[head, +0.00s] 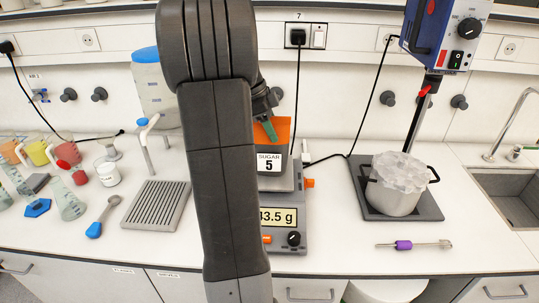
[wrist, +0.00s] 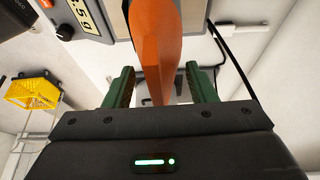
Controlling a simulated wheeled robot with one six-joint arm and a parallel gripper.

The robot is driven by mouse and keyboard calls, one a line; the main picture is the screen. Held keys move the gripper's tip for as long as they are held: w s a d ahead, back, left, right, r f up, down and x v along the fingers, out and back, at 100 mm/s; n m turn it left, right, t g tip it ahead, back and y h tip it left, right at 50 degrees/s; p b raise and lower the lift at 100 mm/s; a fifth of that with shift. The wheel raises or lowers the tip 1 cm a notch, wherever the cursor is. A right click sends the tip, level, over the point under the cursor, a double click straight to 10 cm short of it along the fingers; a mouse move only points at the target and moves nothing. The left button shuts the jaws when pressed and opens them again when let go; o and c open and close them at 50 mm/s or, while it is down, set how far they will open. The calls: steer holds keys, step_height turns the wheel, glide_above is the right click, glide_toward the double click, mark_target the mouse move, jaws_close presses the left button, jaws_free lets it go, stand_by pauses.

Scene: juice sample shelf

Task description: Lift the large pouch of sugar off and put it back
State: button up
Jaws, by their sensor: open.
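The large sugar pouch (head: 284,134) is orange with a white "SUGAR 5" label. It stands upright on the pan of a balance (head: 289,198) behind my arm. The balance display shows "43.5 g", its left part hidden by my arm. My gripper (head: 266,124) is at the top of the pouch. In the wrist view my gripper (wrist: 162,88) has its green fingers apart, with the orange pouch (wrist: 157,45) between them. A gap shows on each side of the pouch near the fingers. The pouch's left side is hidden in the head view.
Right of the balance, a pot of ice (head: 396,190) stands on a dark base under a stand-mounted blue device (head: 439,32). Left are a ribbed grey plate (head: 157,205), a blue scoop (head: 97,226) and several beakers.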

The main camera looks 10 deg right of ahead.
stand_by(0.3)
jaws_close()
stand_by(1.3)
